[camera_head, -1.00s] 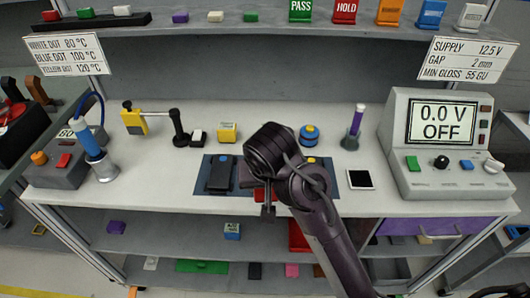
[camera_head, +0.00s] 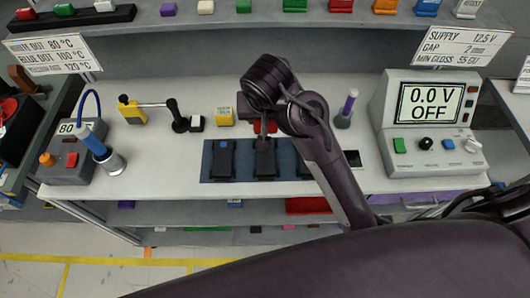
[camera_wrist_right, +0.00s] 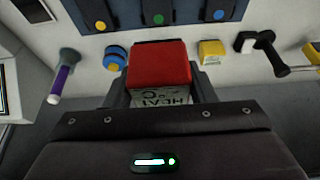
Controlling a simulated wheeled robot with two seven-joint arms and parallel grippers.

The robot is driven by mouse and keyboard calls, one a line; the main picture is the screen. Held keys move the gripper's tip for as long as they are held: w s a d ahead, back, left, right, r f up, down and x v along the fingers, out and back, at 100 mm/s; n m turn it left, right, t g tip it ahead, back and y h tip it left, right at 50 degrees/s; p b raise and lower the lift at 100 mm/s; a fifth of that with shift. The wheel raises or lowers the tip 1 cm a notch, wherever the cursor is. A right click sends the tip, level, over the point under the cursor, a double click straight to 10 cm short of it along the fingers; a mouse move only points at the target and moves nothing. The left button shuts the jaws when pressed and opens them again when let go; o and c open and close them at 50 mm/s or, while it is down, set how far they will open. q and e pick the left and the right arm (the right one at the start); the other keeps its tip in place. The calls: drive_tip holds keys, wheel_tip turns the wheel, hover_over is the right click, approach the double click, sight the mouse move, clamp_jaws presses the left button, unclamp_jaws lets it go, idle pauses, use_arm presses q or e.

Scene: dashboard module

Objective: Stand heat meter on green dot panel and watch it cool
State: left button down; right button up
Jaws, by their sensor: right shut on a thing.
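The heat meter (camera_wrist_right: 160,68) is a red block with a white "HEAT °C" label, gripped in the right wrist view. My right gripper (camera_wrist_right: 160,95) is shut on it; part of its red shows beside the arm in the head view (camera_head: 272,126). The green dot panel (camera_wrist_right: 158,12) is the middle of three dark panels, apart from the meter in the wrist view. In the head view this panel (camera_head: 265,160) lies just in front of the gripper, its dot hidden. The blue dot panel (camera_head: 222,162) and yellow dot panel (camera_wrist_right: 97,14) flank it. My left gripper is out of view.
A soldering-type station (camera_head: 72,160) with a blue-handled tool (camera_head: 100,150) stands left. The supply unit (camera_head: 430,125) reads 0.0 V OFF at right.

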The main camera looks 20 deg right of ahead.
wheel_tip(320, 180, down, 11)
drive_tip(key=shift+d+r+p, duration=0.1)
drive_tip(key=shift+p, duration=0.4)
drive_tip(key=shift+f, duration=2.3)
drive_tip(key=shift+f, duration=0.15)
drive_tip(key=o, duration=1.1)
drive_tip(key=shift+c, duration=0.2)
